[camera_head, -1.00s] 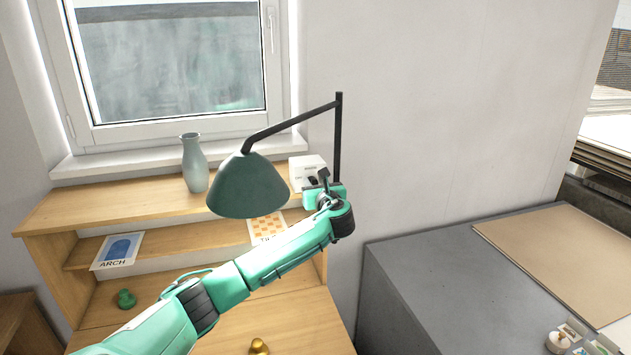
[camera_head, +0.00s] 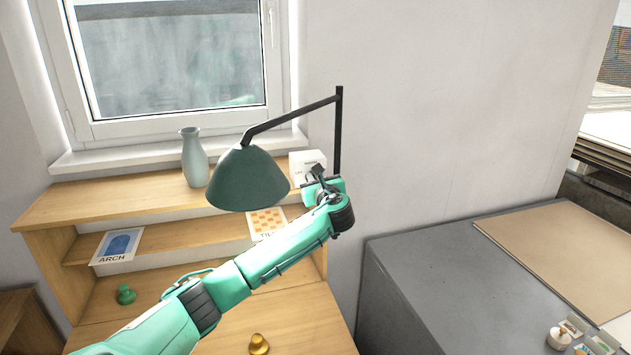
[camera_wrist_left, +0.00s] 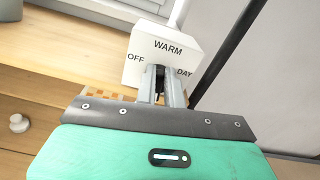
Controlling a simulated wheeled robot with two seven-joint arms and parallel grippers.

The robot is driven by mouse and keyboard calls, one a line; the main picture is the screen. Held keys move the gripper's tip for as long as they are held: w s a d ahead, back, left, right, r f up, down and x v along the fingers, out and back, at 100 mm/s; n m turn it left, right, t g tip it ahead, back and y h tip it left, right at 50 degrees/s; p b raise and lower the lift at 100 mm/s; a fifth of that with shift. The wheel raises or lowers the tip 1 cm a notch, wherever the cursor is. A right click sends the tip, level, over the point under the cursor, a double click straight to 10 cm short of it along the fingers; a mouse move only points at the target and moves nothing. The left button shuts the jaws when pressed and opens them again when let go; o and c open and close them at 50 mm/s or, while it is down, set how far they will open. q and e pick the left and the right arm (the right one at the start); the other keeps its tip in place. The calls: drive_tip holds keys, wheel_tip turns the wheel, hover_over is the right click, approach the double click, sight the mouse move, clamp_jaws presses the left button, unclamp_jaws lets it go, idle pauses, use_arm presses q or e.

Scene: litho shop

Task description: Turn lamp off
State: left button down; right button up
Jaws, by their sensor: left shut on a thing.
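The lamp has a dark green shade (camera_head: 247,180) on a black arm and upright post (camera_head: 338,130), standing at the right end of the wooden shelf unit. Its white switch box (camera_head: 303,164) is by the post. In the left wrist view the box (camera_wrist_left: 193,52) reads OFF at left, WARM on top and DAY at right. My left gripper (camera_wrist_left: 160,82) is at the front of the box, fingers closed on a dark knob (camera_wrist_left: 159,70) in the middle. The fingers hide most of the knob, so its setting cannot be told. My right gripper is not in view.
A grey-blue vase (camera_head: 194,158) stands on the shelf top. ARCH (camera_head: 117,246) and TILE (camera_head: 268,223) cards, a green figure (camera_head: 125,294) and a gold object (camera_head: 259,344) are below. A grey cabinet (camera_head: 420,275) stands at right.

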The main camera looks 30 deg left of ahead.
use_arm(q)
drive_tip(key=f+n+b, duration=0.1)
drive_tip(key=n+b, duration=0.3)
drive_tip(key=n, duration=0.1)
drive_tip(key=s+n+b, duration=0.1)
drive_tip(key=n+b, duration=0.3)
drive_tip(key=n, duration=0.2)
drive_tip(key=a+f+n+b, duration=0.1)
drive_tip(key=n+b, duration=0.4)
drive_tip(key=shift+s+f, duration=0.15)
drive_tip(key=shift+f, duration=0.2)
drive_tip(key=n+b, duration=0.2)
drive_tip(key=n, duration=0.1)
drive_tip(key=n+b, duration=0.2)
drive_tip(key=shift+f, duration=0.3)
drive_tip(key=shift+n+b, duration=0.5)
drive_tip(key=shift+n, duration=0.2)
drive_tip(key=c, duration=1.5)
unclamp_jaws()
